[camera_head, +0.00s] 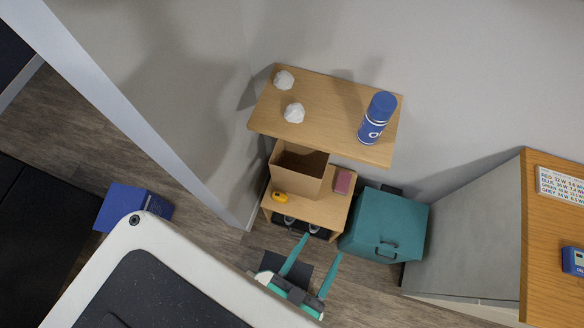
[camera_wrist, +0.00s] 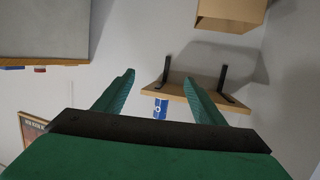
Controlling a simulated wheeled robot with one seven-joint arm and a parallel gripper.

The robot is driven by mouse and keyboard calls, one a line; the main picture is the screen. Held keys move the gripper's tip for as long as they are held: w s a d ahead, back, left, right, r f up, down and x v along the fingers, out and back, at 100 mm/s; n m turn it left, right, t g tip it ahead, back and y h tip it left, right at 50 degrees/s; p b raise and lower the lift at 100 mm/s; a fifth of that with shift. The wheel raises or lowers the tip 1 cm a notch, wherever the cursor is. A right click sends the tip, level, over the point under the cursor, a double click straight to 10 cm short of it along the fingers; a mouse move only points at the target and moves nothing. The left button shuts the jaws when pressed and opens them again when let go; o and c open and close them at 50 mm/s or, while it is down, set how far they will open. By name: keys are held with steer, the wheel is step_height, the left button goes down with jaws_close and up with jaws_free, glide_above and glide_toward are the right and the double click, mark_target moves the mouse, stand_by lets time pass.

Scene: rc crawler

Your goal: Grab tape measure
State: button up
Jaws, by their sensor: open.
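A small yellow object, which looks like the tape measure (camera_head: 280,197), lies at the left front of the lower wooden shelf (camera_head: 316,211), just in front of an open cardboard box. My gripper (camera_head: 322,245) is in front of and below that shelf, to the right of the tape measure and apart from it. Its two teal fingers are spread with nothing between them. In the wrist view my gripper (camera_wrist: 158,76) is also open and empty. The tape measure does not show in the wrist view.
An open cardboard box (camera_head: 298,172) and a dark red block (camera_head: 343,182) stand on the lower shelf. The upper shelf (camera_head: 330,118) overhangs, with a blue can (camera_head: 377,118) and two white lumps. A teal case (camera_head: 385,228) stands right. A blue box (camera_head: 135,206) is on the floor left.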

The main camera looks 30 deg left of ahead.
steer(key=shift+o, duration=0.6)
steer(key=w+a+f, duration=0.1)
steer(key=a+f, duration=0.3)
steer(key=f, duration=0.8)
steer(key=shift+a+g, duration=0.3)
steer(key=n+g+y, duration=0.1)
steer(key=n+y, duration=0.1)
steer(key=y, duration=0.1)
glide_toward(279, 200)
steer(key=x, duration=0.5)
steer(key=shift+w+a+r, duration=0.1)
steer(key=shift+w+a, duration=0.05)
steer(key=shift+a, duration=0.15)
steer(key=x, duration=0.5)
steer(key=shift+d, duration=0.25)
steer(key=shift+w+a+f, duration=0.2)
steer(key=shift+w+f, duration=0.3)
steer(key=shift+w, duration=0.2)
steer(key=shift+c, duration=0.3)
